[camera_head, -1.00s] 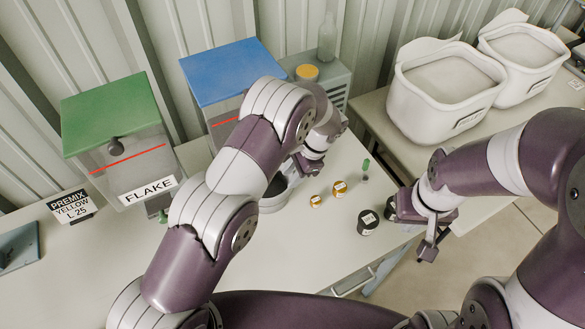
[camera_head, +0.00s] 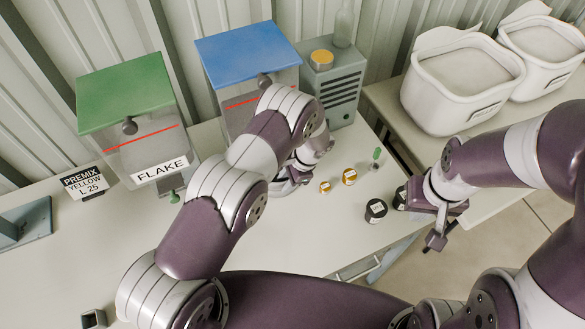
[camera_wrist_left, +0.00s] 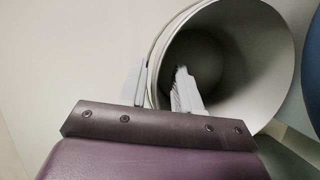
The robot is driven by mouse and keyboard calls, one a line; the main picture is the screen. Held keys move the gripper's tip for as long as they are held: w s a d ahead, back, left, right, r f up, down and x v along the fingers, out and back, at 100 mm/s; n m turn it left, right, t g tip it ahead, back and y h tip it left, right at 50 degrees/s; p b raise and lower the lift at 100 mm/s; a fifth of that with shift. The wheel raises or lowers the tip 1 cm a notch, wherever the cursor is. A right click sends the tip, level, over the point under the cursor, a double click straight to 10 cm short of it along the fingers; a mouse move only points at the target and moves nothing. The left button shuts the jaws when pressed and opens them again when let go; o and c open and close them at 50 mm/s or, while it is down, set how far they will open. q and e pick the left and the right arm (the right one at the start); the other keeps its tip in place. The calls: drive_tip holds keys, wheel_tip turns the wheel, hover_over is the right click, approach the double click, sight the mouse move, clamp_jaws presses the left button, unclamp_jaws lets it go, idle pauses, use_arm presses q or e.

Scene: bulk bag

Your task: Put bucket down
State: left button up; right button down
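The bucket (camera_wrist_left: 228,60) is a grey metal vessel filling the upper right of the left wrist view. In the head view it is mostly hidden behind my left wrist, on the white table (camera_head: 290,245). My left gripper (camera_wrist_left: 162,72) straddles the bucket's near rim, with one finger outside the wall and one inside. A gap shows between the fingers, and the inner finger's ridged pad is visible, so it looks open. My right gripper (camera_head: 425,215) has its fingers apart at the table's right edge, beside a partly hidden black jar (camera_head: 400,198).
The green-lidded FLAKE bin (camera_head: 130,130) and blue-lidded bin (camera_head: 247,65) stand at the back. Small amber jars (camera_head: 348,176) and another black jar (camera_head: 376,210) stand right of my left gripper. White tubs (camera_head: 460,85) stand on the side table. The table front is fairly clear.

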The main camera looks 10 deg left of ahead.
use_arm(q)
drive_tip(key=shift+a+f, duration=0.2)
drive_tip(key=shift+f, duration=0.3)
use_arm(e)
drive_tip(key=shift+r, duration=0.15)
use_arm(q)
clamp_jaws()
